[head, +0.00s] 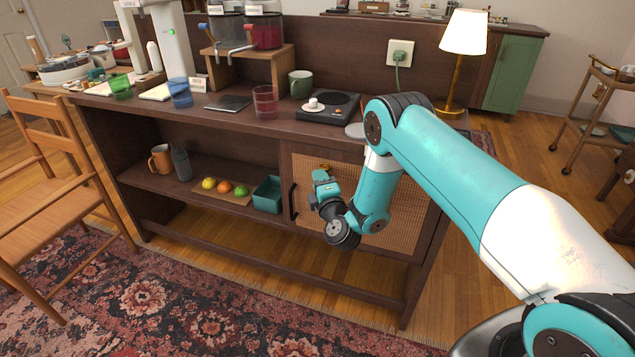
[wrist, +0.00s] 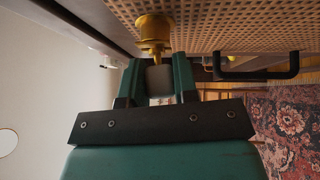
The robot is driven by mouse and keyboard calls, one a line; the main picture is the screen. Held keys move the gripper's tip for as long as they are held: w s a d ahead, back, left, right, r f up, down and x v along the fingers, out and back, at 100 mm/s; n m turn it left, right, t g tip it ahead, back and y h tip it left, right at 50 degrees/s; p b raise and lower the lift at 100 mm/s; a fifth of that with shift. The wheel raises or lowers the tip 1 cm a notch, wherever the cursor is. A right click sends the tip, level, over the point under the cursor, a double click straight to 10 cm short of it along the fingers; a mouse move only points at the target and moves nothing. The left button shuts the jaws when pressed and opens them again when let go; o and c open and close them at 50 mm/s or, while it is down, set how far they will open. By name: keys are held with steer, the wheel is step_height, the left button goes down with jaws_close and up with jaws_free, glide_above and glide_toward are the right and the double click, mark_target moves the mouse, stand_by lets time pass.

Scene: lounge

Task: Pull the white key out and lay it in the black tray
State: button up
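The white key (wrist: 160,82) looks greyish in shade, and its head sits between my two fingers in the wrist view. Its brass shank runs up to a round brass lock (wrist: 155,27) on the woven cabinet door, and the tip is hidden there. My gripper (wrist: 158,76) is closed on the key's head, with a finger against each side. In the head view my gripper (head: 322,174) is at the door's upper part, just below the lock (head: 325,167); the key is hidden there.
A black door handle (wrist: 258,74) is right of the lock in the wrist view. A teal bin (head: 268,195) is on the shelf.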

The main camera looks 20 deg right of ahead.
jaws_close()
steer(key=shift+s+a, duration=0.2)
steer(key=shift+a, duration=0.1)
steer(key=shift+s+a+p, duration=0.5)
steer(key=shift+s+a, duration=0.2)
steer(key=shift+s, duration=0.1)
steer(key=shift+s+a, duration=0.15)
steer(key=shift+s, duration=0.1)
steer(key=shift+s+a+p, duration=0.75)
steer(key=shift+s+a, duration=0.55)
steer(key=shift+s, duration=0.2)
